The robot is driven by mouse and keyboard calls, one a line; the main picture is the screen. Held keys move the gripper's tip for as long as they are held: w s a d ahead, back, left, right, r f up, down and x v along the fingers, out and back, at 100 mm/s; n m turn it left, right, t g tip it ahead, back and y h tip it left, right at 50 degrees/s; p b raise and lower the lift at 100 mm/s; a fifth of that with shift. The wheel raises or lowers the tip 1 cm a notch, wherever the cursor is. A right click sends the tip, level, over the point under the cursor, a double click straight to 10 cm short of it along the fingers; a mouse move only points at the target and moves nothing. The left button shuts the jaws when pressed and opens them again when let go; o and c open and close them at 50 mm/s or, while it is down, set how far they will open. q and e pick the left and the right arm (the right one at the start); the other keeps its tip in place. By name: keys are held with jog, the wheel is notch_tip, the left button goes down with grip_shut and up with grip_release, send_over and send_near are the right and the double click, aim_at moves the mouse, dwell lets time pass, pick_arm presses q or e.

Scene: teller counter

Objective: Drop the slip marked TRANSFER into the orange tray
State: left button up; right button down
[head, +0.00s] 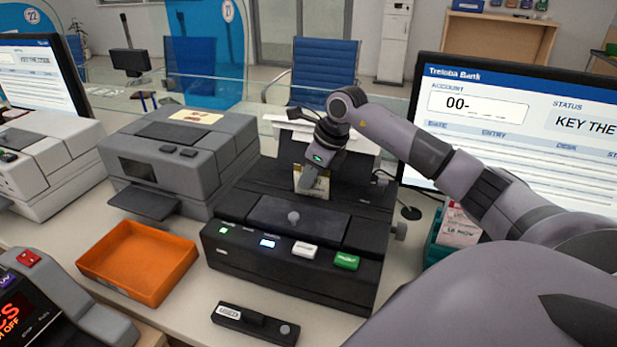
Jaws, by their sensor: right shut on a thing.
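My right gripper (306,182) comes in from the right and is shut on a small cream slip (323,188). The slip is at the upper back part of the black machine (292,267). Its marking is too small to read and the gripper hides part of it. I cannot tell whether the slip touches the machine. The orange tray (139,260) lies on the counter to the left of the black machine and looks empty. My left gripper is not in view.
A grey printer (184,160) stands behind the tray, with a paper label on top. A small black device (254,324) lies in front of the black machine. A teal holder (437,249) with paper stands at right, below a monitor (520,112). A glass screen runs behind.

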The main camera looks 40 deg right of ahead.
jog(key=shift+r+p, duration=0.75)
jog(key=shift+r, duration=0.45)
jog(key=shift+r+p, duration=0.8)
jog(key=shift+r, duration=3.35)
